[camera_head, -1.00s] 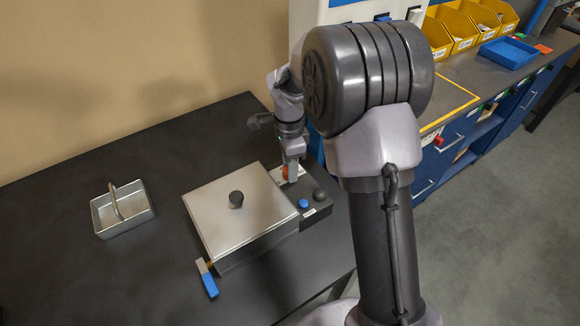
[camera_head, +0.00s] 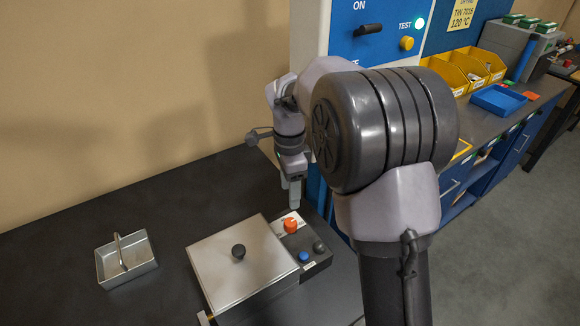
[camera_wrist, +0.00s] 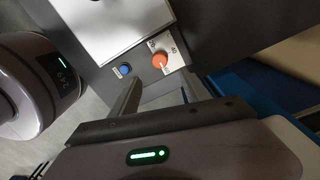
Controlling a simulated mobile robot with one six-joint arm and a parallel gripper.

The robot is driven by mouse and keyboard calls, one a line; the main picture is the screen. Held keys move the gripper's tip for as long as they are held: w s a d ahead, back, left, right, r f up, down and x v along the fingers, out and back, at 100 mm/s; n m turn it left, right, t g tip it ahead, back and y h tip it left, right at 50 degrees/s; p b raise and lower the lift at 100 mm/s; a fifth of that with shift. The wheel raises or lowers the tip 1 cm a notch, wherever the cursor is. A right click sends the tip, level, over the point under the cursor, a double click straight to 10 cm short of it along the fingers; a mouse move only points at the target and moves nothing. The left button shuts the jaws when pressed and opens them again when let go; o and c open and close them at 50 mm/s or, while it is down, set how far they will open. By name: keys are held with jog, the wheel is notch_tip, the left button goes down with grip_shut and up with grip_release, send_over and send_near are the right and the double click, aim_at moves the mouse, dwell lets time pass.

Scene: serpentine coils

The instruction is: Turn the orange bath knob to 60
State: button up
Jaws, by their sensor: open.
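The orange bath knob (camera_head: 291,225) stands on the dark control panel to the right of the metal bath. It also shows in the wrist view (camera_wrist: 160,60), on a white dial plate (camera_wrist: 177,56) where a 40 can be read; the pointer's exact setting is too small to tell. My gripper (camera_head: 295,203) is above the knob and apart from it. In the wrist view its two fingers (camera_wrist: 160,92) are spread, with nothing between them.
The bath's lid (camera_head: 238,262) has a black knob. A metal carrier (camera_head: 128,262) stands at the left. A blue and white cabinet (camera_head: 345,50) rises behind my arm.

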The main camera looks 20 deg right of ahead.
notch_tip(320, 180, up, 6)
jog(key=shift+w+f+p, duration=0.1)
jog(key=shift+f+p, duration=0.05)
jog(key=shift+p, duration=0.5)
